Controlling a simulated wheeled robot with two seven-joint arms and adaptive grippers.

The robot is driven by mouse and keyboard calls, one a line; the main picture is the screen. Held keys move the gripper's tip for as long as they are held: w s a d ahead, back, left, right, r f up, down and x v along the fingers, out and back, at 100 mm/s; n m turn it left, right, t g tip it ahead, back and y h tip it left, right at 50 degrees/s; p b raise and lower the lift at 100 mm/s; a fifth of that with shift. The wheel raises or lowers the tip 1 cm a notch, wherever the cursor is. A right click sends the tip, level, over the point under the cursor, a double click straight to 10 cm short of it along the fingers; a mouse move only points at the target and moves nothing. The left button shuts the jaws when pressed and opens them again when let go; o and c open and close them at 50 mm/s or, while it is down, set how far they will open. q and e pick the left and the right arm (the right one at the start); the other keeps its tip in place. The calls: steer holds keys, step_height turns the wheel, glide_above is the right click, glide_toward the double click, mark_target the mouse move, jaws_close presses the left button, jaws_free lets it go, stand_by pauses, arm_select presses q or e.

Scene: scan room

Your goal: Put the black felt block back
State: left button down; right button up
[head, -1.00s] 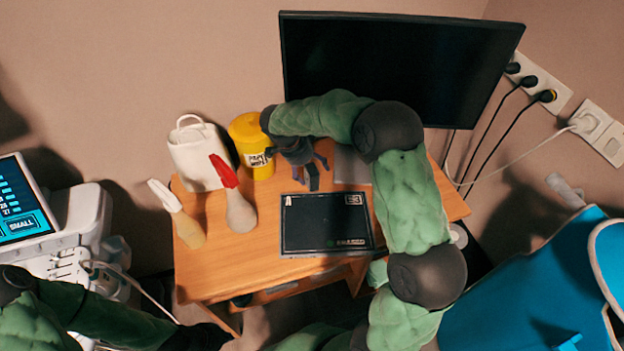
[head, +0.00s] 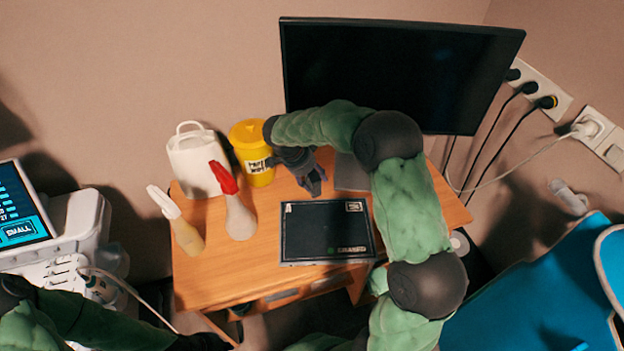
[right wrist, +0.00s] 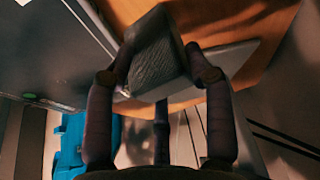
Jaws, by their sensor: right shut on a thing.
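The black felt block (right wrist: 158,55) is between the fingers of my right gripper (right wrist: 160,75) in the right wrist view; they are shut on it. In the head view my right gripper (head: 314,182) is over the desk, just behind the black slate (head: 325,230). The block cannot be made out there, behind the dark fingers. The slate lies flat and has a green dot and pale lettering. A grey plate (head: 352,174) lies behind it, partly hidden by my right arm; it also shows beyond the block in the right wrist view (right wrist: 228,62). My left gripper (head: 205,342) is dark and cut off at the bottom edge.
On the desk's left (head: 215,270) stand a white jug (head: 197,160), a yellow tub (head: 252,150), a red-tipped bottle (head: 238,212) and a white-tipped bottle (head: 183,230). A monitor (head: 395,75) stands behind.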

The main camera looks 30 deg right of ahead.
steer(key=shift+r+p, duration=0.35)
steer(key=shift+r, duration=0.25)
step_height(320, 180, up, 3)
steer(key=shift+s+a+f+p, duration=0.1)
steer(key=shift+s+f+p, duration=0.1)
steer(key=shift+p, duration=0.4)
steer(key=s+a+r+p, duration=0.2)
steer(key=s+a+r, duration=0.1)
steer(key=r, duration=0.3)
steer(key=shift+s, duration=0.75)
steer(key=s+a+r, duration=0.1)
steer(key=s, duration=0.1)
steer(key=s+a+r+p, duration=0.1)
steer(key=s+a, duration=0.1)
steer(key=s+a+r, duration=0.1)
steer(key=s, duration=0.2)
steer(key=shift+a+p, duration=0.15)
steer(key=shift+p, duration=0.25)
